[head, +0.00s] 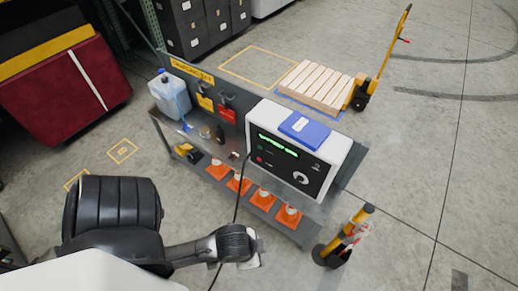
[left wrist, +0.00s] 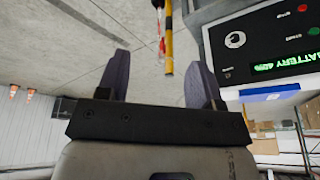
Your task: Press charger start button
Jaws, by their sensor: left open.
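The charger (head: 338,150) is a white box with a dark front panel on a grey cart. Its panel carries a lit green display (head: 278,145), a round knob (head: 300,178) and small buttons at the left. In the left wrist view the panel appears upside down at upper right, with a green button (left wrist: 314,31) and a red button (left wrist: 302,8); their labels are too blurred to read surely. My left gripper (left wrist: 161,70) is open and empty, apart from the panel. In the head view its arm ends in front of the cart, fingers mostly hidden. My right gripper is not in view.
A black cable (head: 238,195) hangs down the cart's front. Orange cones (head: 288,217) stand on the lower shelf. A yellow-and-black post (head: 345,238) stands right of the cart. A blue item (head: 305,128) lies on the charger. Open floor (head: 430,200) lies to the right.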

